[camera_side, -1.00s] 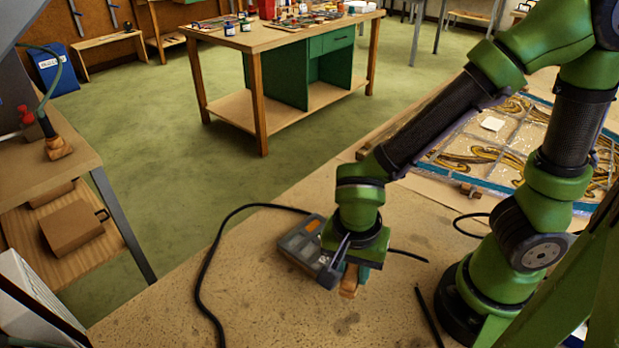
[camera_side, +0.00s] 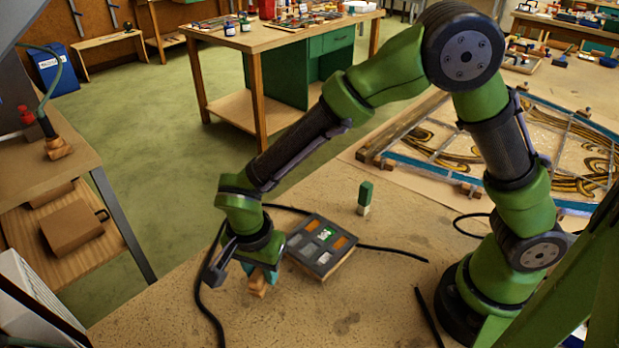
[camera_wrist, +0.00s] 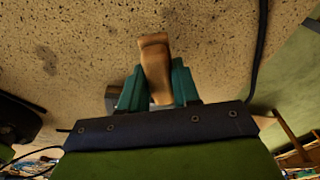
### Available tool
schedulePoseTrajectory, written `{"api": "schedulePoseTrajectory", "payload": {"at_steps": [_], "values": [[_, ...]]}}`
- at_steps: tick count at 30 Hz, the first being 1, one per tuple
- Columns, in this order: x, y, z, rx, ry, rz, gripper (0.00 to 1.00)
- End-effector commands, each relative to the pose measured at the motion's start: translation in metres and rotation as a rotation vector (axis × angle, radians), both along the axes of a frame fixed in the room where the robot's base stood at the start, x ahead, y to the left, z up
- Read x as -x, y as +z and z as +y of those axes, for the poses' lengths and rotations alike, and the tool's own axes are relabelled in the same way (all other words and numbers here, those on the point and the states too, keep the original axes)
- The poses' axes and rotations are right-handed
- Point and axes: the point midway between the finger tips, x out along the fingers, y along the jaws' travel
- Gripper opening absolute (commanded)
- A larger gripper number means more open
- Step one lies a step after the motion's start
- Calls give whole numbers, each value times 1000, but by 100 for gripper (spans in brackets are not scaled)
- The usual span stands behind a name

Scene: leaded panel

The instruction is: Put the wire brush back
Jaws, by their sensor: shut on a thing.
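My gripper (camera_side: 260,275) points down near the front left of the bench, with its teal fingers shut on a brown wooden block-like piece, the wire brush (camera_side: 257,288) as far as I can tell; no bristles show. In the wrist view, the brush (camera_wrist: 156,68) stands between the two fingers (camera_wrist: 157,90) with the speckled bench top behind it. A grey tray with compartments (camera_side: 302,259) lies just right of my gripper. Its compartments show orange, green and whitish contents. Whether the brush touches the bench is not clear.
A small green-topped upright object (camera_side: 365,195) stands behind and right of the tray. A black cable (camera_side: 209,308) curves along the bench's left side. The leaded panel (camera_side: 560,150) lies at the back right. The bench front is mostly clear.

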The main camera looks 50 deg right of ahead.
Motion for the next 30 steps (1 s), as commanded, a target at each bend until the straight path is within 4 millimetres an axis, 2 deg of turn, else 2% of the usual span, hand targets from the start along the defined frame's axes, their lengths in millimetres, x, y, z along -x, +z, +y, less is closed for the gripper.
{"api": "schedulePoseTrajectory", "payload": {"at_steps": [1, 4, 14, 15, 20, 30], "values": [[1, -9, -1, 2, 1, 3, 0], [0, -19, 0, 0, 0, 1, 0], [0, -22, 0, 0, 0, 0, 0], [0, -22, 0, 0, 0, 0, 33], [0, -22, 0, -1, 0, 0, 57], [0, -18, 0, -2, -1, -2, 57]]}}
